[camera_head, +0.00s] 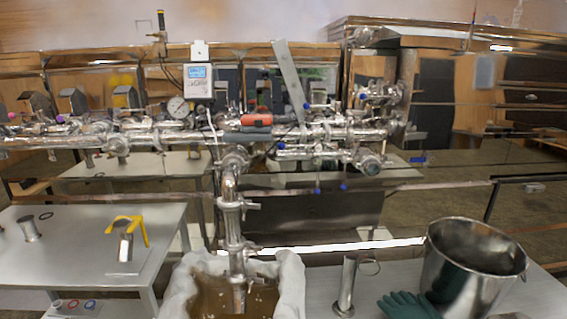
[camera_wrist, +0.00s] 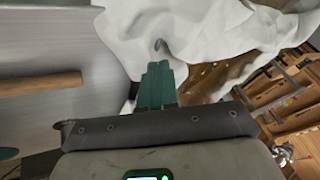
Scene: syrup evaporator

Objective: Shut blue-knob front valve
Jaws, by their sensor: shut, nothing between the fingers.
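Several small blue knobs show on the steel pipework in the head view. One (camera_head: 306,106) is at the top of the middle pipes, another (camera_head: 281,145) lies lower left, and two (camera_head: 317,190) and (camera_head: 343,186) hang below. I cannot tell which is the front valve or how its lever is set. My gripper is not seen in the head view. In the wrist view my gripper (camera_wrist: 157,85) has green fingers held together and empty, over a white cloth liner. No blue knob shows in the wrist view.
A white-lined container (camera_head: 290,280) stands below the vertical pipe (camera_head: 232,215). A steel bucket (camera_head: 475,265) and a green glove (camera_head: 408,305) are at right. A grey table (camera_head: 75,240) with a yellow-handled item (camera_head: 127,228) is at left. A gauge (camera_head: 178,107) sits on the pipes.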

